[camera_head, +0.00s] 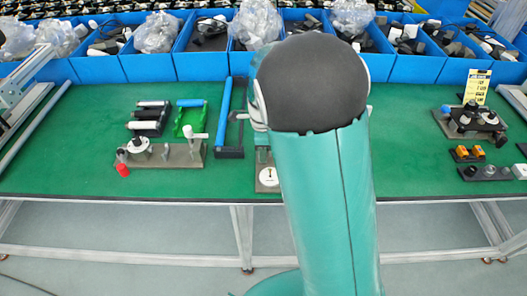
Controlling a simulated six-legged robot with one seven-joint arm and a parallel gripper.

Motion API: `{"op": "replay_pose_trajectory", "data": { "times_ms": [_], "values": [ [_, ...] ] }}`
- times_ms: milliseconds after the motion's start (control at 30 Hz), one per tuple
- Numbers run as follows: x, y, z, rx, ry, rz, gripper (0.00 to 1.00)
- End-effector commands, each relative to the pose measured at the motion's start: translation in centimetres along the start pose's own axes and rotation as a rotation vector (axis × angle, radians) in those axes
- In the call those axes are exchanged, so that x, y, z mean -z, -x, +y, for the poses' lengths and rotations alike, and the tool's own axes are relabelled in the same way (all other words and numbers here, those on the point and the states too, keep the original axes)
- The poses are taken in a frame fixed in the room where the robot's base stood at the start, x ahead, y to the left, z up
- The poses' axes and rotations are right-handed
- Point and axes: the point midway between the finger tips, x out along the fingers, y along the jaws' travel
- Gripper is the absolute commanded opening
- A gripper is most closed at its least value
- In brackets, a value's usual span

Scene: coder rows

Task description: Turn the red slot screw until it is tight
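A small red cylinder (123,171) shows on the green bench at the left, at the front corner of a grey fixture plate (183,156). It is the only clearly red part in view, and it is too small to tell whether it is the slot screw. The plate also carries a round white disc (138,145) and an upright white-topped post (188,132). My teal arm fills the middle of the view and hides part of the bench. My gripper's fingers cannot be made out; they are hidden behind the arm or out of view.
Blue bins (204,64) of parts and bags line the back. A white dial on a small block (268,177) sits just left of my arm. A rack of rollers (149,118) and a blue bar (224,112) stand left. Another fixture (471,122) stands right. Green bench (60,150) is free at far left.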

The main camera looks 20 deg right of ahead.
Motion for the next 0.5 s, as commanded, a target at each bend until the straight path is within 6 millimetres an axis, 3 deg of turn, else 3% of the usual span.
{"op": "replay_pose_trajectory", "data": {
  "times_ms": [500],
  "values": [
    [-0.01,0.00,0.02,0.000,0.644,-0.001,0.35]
  ]
}}
